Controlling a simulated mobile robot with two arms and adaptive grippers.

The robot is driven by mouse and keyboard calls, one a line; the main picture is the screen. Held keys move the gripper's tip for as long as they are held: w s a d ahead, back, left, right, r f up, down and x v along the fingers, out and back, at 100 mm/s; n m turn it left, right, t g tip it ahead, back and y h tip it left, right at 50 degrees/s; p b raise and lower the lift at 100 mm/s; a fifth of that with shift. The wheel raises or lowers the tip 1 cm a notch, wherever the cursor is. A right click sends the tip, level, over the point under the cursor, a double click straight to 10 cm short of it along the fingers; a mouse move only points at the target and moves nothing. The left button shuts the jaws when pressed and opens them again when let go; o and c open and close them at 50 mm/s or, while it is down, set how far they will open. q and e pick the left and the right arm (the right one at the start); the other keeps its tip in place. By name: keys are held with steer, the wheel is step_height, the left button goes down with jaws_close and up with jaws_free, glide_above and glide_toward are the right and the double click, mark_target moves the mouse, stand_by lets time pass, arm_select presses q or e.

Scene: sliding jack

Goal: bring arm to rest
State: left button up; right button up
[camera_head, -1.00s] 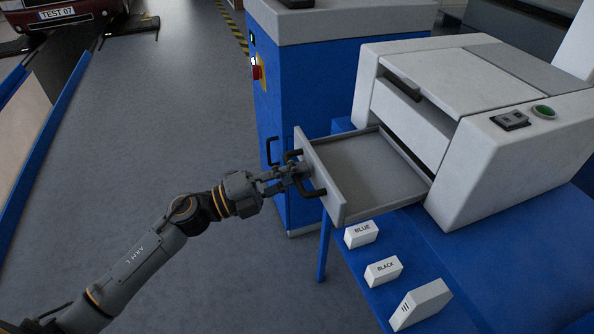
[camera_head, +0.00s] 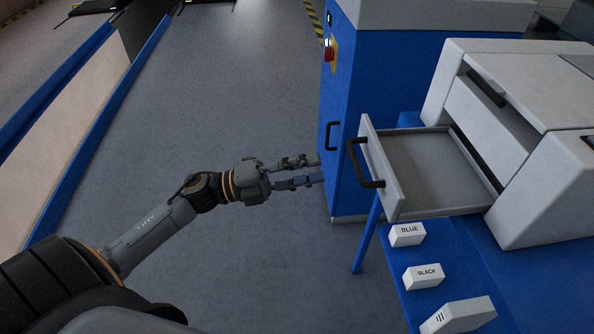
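My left arm comes in from the lower left. Its gripper (camera_head: 312,169) is open and empty, with a gap between its two fingers. It is a little left of the drawer's black handle (camera_head: 357,165), apart from it. The drawer (camera_head: 430,165) is pulled out of the white machine (camera_head: 540,90) and looks empty. My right arm and gripper are not in view.
A blue cabinet (camera_head: 385,75) with a red button stands behind the gripper. Boxes marked BLUE (camera_head: 407,236) and BLACK (camera_head: 424,277) and another white box (camera_head: 458,316) sit on the blue table (camera_head: 480,280). The grey floor (camera_head: 215,90) left of the cabinet is clear.

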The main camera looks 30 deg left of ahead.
arm_select(q)
steer(key=shift+v, duration=1.15)
steer(key=w+a+f+n+t+y, duration=0.2)
steer(key=a+f+n+y, duration=0.3)
steer(key=f, duration=0.4)
steer(key=w+a+f+n+t+y, duration=0.3)
steer(key=a+f+n+y, duration=0.1)
steer(key=f+n, duration=0.4)
steer(key=s+a+f+n+g+y, duration=0.1)
steer(key=s+f+n+g+y, duration=0.15)
steer(key=f, duration=0.75)
steer(key=s+a+f+n+g+y, duration=0.1)
steer(key=s+a+f+n+y, duration=0.2)
steer(key=f, duration=0.6)
steer(key=s+d+f+n+g+y, duration=0.1)
steer(key=s+d+f+n+g, duration=0.2)
steer(key=s+f, duration=0.6)
steer(key=s+d+f+n+g+y, duration=0.1)
steer(key=s+d+f+n+g, duration=0.15)
steer(key=s+f, duration=0.7)
steer(key=s+d+f+n+g, duration=0.1)
steer(key=s+d+f+g, duration=0.2)
steer(key=s, duration=0.5)
steer(key=s+d+f+n+g, duration=0.1)
steer(key=s+d+f+g, duration=0.2)
steer(key=s+f, duration=0.3)
steer(key=s+d, duration=0.1)
steer(key=s, duration=0.2)
steer(key=shift+s+d+g, duration=0.25)
steer(key=shift+g, duration=0.15)
